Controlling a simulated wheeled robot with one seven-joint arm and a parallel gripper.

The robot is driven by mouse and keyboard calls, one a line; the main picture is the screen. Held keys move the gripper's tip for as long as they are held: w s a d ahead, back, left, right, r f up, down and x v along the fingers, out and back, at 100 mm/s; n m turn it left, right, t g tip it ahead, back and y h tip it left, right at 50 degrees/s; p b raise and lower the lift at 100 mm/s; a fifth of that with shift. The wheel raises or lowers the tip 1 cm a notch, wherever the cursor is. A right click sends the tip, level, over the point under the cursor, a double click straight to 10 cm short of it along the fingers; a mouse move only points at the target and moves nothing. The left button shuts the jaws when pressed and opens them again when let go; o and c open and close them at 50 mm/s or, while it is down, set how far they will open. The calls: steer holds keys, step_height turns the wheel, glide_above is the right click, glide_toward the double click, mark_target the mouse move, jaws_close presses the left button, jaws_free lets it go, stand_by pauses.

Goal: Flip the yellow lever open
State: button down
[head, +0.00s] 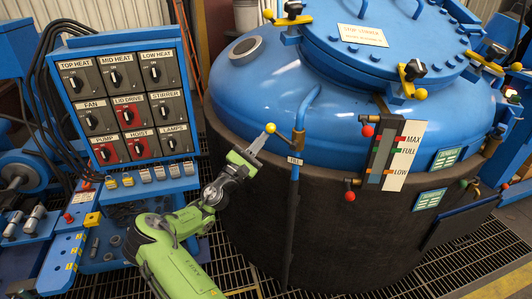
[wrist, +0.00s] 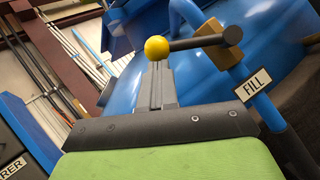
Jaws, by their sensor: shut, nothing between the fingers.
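The yellow lever is a dark rod with a yellow ball knob (head: 270,128) on a brass valve at the blue fill pipe (head: 301,112), on the front of the blue furnace. In the wrist view, the knob (wrist: 156,47) is at the rod's left end, and the rod runs right to the brass valve body (wrist: 222,56) above a FILL label (wrist: 252,83). My gripper (head: 260,139) is shut and empty, its fingertips right at the knob. In the wrist view, the shut fingers (wrist: 157,70) point at the knob and their tips overlap its lower edge. I cannot tell whether they touch it.
A blue control panel (head: 127,100) with several rotary switches stands left of my arm. The large furnace body (head: 350,220) stands close on the right. A level gauge (head: 385,153) with red-knobbed valves is right of the lever. Other yellow-knobbed clamps sit on the lid.

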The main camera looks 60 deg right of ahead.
mark_target(272, 124)
steer(key=s+r+m+g+y+p, duration=0.1)
steer(key=r+m, duration=0.1)
steer(key=m, duration=0.1)
steer(key=s+r+m+g+y+p, duration=0.1)
steer(key=r+m+y+p, duration=0.1)
steer(key=m, duration=0.2)
steer(key=s+r+m+g+y+p, duration=0.1)
steer(key=r+m+y+p, duration=0.1)
steer(key=m, duration=0.2)
steer(key=shift+s+d+r, duration=0.15)
steer(key=shift+s+r, duration=0.15)
steer(key=shift+s+d+r+m+y+p, duration=0.1)
steer(key=shift+s+r+m+y+p, duration=0.25)
steer(key=shift+s+m+y, duration=0.3)
steer(key=shift+s+r+m+y+p, duration=0.1)
steer(key=shift+s+m+y+p, duration=0.3)
steer(key=shift+m, duration=0.45)
